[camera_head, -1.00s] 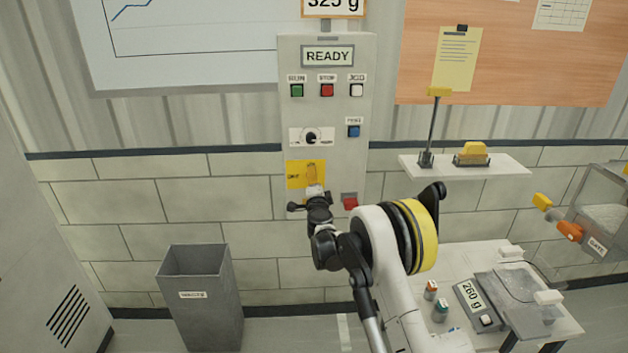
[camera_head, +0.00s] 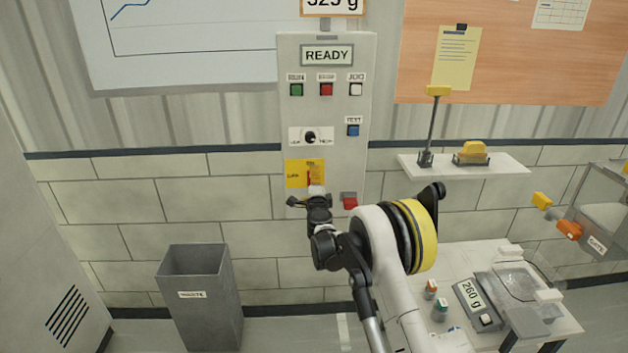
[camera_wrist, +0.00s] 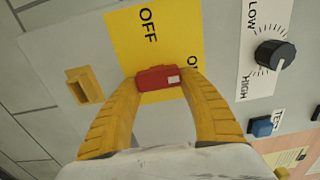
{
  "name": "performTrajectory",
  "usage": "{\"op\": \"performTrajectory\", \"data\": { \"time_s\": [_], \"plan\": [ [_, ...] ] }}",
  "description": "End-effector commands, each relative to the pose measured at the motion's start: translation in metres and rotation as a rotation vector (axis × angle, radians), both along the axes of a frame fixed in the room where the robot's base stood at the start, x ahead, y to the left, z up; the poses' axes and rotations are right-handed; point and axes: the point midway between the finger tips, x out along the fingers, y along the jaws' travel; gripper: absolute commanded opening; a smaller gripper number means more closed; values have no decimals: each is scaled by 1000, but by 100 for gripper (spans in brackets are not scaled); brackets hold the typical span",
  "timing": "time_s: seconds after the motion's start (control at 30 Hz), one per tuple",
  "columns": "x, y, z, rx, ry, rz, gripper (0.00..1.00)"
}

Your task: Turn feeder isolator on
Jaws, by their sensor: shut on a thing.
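The feeder isolator has a yellow plate (camera_head: 294,174) low on the grey control panel, and the plate also fills the upper middle of the wrist view (camera_wrist: 124,38). Its red handle (camera_wrist: 152,78) lies across the wrist view, with OFF above it and a partly covered ON beside its right end. My gripper (camera_wrist: 159,79) is shut on the handle, a yellow finger at each end.
A black LOW/HIGH knob (camera_head: 310,137) and a blue TEST button (camera_head: 353,131) are above the isolator. A red button (camera_head: 350,203) is close at right. A yellow bracket (camera_wrist: 84,86) sticks out beside the plate. A grey waste bin (camera_head: 203,300) stands below left.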

Motion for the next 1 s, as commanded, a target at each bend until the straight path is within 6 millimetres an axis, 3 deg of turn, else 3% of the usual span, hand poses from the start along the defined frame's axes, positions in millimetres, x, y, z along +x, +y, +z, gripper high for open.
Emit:
{"op": "performTrajectory", "data": {
  "time_s": [0.03, 0.07, 0.1, 0.13, 0.53, 1.0],
  "plan": [
    [0, 0, 1, 1, 0, 1, 19],
    [0, 0, 1, 1, 0, 1, 58],
    [0, 0, 1, 0, 0, 1, 70],
    [0, 0, 1, 0, 0, 1, 72],
    [-9, 1, 0, 0, 0, 1, 72],
    [-103, 1, 0, 0, 0, 1, 72]
  ]
}}
